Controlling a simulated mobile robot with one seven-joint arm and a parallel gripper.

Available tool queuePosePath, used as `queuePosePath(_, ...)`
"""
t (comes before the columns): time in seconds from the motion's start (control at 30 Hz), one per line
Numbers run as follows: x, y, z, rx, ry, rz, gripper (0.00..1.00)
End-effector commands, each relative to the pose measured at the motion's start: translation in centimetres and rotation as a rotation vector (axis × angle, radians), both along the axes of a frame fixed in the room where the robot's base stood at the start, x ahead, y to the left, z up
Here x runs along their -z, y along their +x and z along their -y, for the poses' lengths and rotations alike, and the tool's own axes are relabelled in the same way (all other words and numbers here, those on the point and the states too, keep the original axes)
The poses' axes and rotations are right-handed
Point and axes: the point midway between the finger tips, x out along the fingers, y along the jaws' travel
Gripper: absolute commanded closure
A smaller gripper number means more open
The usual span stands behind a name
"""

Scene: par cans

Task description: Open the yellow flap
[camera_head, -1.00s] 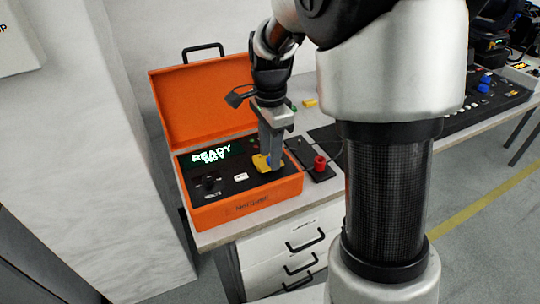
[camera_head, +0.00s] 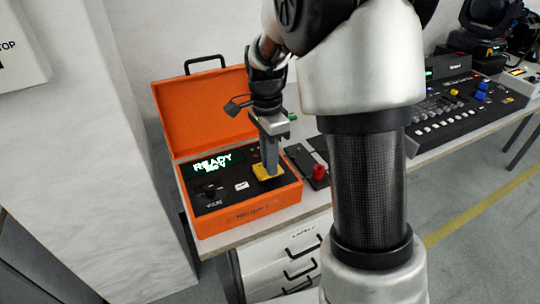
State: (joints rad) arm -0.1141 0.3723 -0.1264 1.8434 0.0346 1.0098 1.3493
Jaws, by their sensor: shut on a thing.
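The yellow flap (camera_head: 260,176) is at the right side of the black panel in an open orange case (camera_head: 240,214). My gripper (camera_head: 269,172) points down at it from above and is shut, with its fingertips at the flap. The fingers hide part of the flap, so its exact tilt is hard to tell. The panel's green display (camera_head: 213,164) reads READY, with a black knob (camera_head: 210,190) and a white switch (camera_head: 241,185) below it.
The orange lid (camera_head: 200,115) stands open behind my gripper. A black box with a red button (camera_head: 319,172) sits right of the case. A mixing console (camera_head: 450,105) is farther right. Drawers (camera_head: 280,265) are below the tabletop. My arm hides part of the table.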

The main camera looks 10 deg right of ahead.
Motion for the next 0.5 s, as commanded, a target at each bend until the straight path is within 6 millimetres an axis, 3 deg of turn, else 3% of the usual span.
queuePosePath(0.03, -1.1, 0.2, 0.0, -0.001, -0.008, -0.033, 1.00)
queuePosePath(0.1, -1.5, 0.4, -0.1, -0.001, -0.017, -0.081, 1.00)
queuePosePath(0.5, -2.0, 2.1, -0.4, -0.001, -0.076, -0.377, 1.00)
